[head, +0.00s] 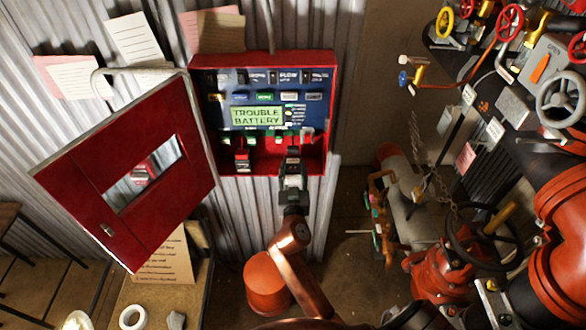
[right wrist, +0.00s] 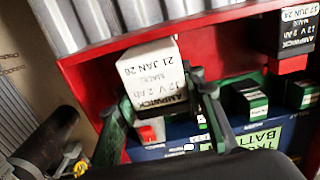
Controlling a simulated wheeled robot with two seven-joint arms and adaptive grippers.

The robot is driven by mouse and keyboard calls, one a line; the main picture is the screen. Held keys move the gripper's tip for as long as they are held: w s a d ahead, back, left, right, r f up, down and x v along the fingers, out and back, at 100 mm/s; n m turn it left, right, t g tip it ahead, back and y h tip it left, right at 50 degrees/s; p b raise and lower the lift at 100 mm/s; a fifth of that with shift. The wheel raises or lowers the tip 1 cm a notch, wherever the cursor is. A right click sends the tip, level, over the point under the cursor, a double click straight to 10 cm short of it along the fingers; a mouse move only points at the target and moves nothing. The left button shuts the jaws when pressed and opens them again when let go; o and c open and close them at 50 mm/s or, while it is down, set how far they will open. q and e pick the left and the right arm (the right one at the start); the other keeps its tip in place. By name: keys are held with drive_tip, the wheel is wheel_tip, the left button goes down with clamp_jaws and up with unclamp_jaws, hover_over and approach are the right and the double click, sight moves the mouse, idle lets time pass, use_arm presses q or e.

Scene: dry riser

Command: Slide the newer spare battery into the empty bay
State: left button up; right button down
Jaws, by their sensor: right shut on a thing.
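My right gripper (head: 293,178) is shut on a battery with a white label (right wrist: 150,75), which reads AMPWICK, 12 V 2 Ah, 21 JAN 26. I hold it at the lower right part of the open red cabinet (head: 329,120); how deep it sits is unclear. In the head view the gripper hides most of it. A second, dark battery (head: 242,160) stands in the cabinet's lower left; it also shows in the right wrist view (right wrist: 298,32), its date apparently a JUN one. The display (head: 257,116) reads TROUBLE BATTERY. My left gripper is out of view.
The red cabinet door (head: 95,190) hangs open to the left. Dark and green connector blocks (right wrist: 248,100) line the cabinet inside. Red valves and pipes (head: 440,270) crowd the right. A bench (head: 180,295) with a tape roll (head: 132,317) stands lower left.

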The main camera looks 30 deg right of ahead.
drive_tip(key=shift+r, duration=0.15)
drive_tip(key=shift+b+x, duration=0.7)
drive_tip(key=shift+x, duration=2.25)
